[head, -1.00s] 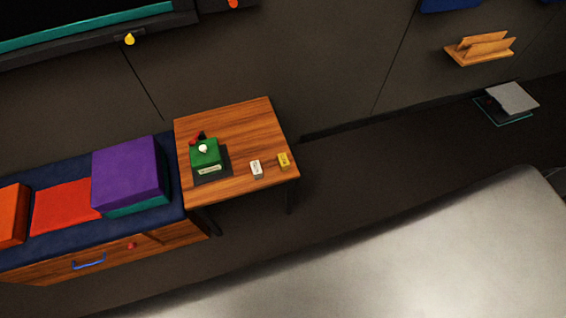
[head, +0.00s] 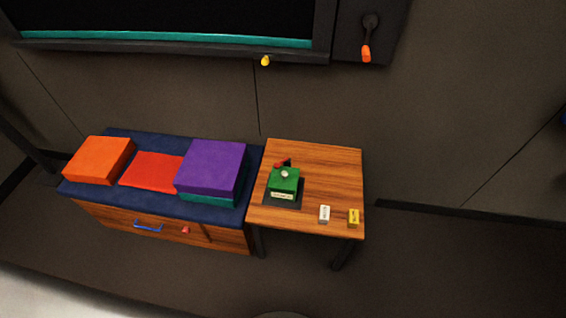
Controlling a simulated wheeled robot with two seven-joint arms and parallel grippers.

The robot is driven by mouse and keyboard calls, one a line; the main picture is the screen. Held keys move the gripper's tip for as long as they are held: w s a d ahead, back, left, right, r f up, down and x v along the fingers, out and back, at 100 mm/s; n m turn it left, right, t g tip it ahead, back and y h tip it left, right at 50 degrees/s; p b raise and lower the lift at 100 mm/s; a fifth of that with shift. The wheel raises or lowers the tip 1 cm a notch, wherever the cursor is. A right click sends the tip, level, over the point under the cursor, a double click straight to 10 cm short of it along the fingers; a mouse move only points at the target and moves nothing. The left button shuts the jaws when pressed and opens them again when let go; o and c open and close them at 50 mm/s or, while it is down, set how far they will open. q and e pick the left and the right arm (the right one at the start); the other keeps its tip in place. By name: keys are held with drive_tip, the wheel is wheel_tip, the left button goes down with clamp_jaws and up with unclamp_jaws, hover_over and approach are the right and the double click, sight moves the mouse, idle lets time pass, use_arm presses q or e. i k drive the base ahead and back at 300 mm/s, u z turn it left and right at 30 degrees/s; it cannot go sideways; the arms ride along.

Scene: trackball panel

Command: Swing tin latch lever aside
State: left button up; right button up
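Neither of my grippers is in view.
A white block (head: 324,213) and a yellow block (head: 353,217) stand at the table's front. Left of it, a bench (head: 215,213) carries purple (head: 212,166), red (head: 152,171) and orange (head: 100,159) items. Open floor (head: 450,270) lies right of the table.

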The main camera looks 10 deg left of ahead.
sight(277, 165)
drive_tip(key=k, duration=0.5)
drive_tip(key=u, duration=0.95)
drive_tip(key=i, duration=0.85)
drive_tip(key=z, duration=2.2)
